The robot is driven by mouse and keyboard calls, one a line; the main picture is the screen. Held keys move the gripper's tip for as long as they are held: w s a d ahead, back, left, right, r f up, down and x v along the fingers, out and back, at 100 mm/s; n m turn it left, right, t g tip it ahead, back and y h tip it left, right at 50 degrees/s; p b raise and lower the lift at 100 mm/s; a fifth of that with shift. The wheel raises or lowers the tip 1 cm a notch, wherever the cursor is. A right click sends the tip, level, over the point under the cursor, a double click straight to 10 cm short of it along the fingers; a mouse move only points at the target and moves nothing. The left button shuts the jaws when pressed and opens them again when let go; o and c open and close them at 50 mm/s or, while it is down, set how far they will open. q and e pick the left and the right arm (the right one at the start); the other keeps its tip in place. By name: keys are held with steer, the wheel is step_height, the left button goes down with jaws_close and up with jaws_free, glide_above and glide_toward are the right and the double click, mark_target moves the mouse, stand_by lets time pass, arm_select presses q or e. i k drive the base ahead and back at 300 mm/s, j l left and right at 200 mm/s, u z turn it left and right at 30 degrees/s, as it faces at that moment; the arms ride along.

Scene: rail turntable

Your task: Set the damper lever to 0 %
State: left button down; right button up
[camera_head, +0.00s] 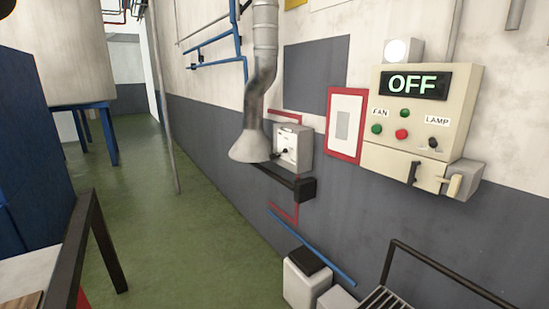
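No damper lever is labelled clearly enough to read. A small pale box (296,146) on the wall, right beside the duct hood, has a short dark handle (281,154) on its front; its scale is too small to read. A grey metal duct (262,75) comes down the wall and ends in a flared hood (250,147). The hood partly covers the wall just left of the pale box. Neither of my grippers is in view.
A beige control panel (390,133) reads OFF, with FAN and LAMP labels, buttons, a dark handle (413,173) and a cream lever (454,186). A dark bar (272,177) juts below the hood. A black-railed rack (385,298) stands front right. Green floor (160,215) is open at left centre.

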mark_target(273, 156)
steer(key=i+j+u, duration=0.1)
steer(key=i+j, duration=0.4)
steer(key=i+j+u, duration=0.1)
steer(key=i+j, duration=0.35)
steer(key=i, duration=0.25)
